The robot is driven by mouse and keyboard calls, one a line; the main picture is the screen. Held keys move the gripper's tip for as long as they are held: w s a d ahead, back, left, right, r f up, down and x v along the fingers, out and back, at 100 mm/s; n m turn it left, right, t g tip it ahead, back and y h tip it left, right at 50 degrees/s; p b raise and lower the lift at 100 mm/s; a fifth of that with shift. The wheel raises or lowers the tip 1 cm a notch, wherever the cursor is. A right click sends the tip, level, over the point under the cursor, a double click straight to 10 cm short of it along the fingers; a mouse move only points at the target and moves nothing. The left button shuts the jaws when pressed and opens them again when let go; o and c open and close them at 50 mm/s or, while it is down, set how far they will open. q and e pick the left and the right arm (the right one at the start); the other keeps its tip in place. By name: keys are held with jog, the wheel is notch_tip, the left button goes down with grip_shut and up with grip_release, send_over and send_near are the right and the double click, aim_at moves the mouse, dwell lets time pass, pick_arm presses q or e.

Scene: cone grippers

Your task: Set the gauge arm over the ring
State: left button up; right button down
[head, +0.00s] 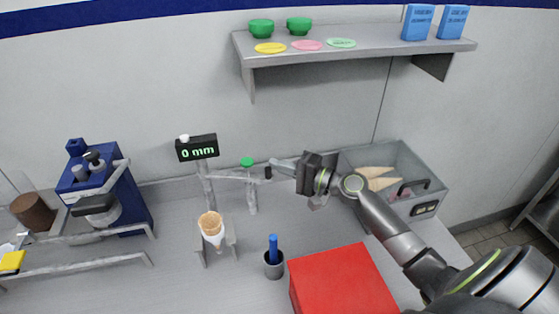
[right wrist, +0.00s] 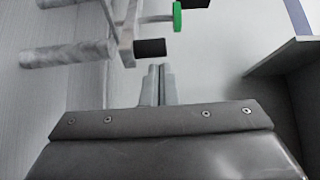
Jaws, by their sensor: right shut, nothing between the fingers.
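The gauge has a black display (head: 197,148) reading "0 mm" on a grey post. Its grey gauge arm (head: 230,179) reaches right from the post to a black end (head: 268,172). My right gripper (head: 275,163) is shut and empty, its fingertips close by the black end. In the right wrist view, the shut fingers (right wrist: 158,82) point at the black end (right wrist: 150,48), with a small gap. A waffle cone (head: 211,224) with a white sleeve stands upright in a grey holder; I cannot make out a separate ring. My left gripper is not in view.
A grey bin with cones (head: 430,165) is at right, a blue machine (head: 100,190) at left. A shelf (head: 360,54) hangs above.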

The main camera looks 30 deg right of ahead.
jog(key=shift+s+a, duration=0.2)
jog(key=shift+s, duration=0.1)
jog(key=s+a+p, duration=0.1)
jog(key=s+a, duration=0.2)
jog(key=s, duration=0.1)
jog(key=shift+a, duration=0.2)
dwell(0.3)
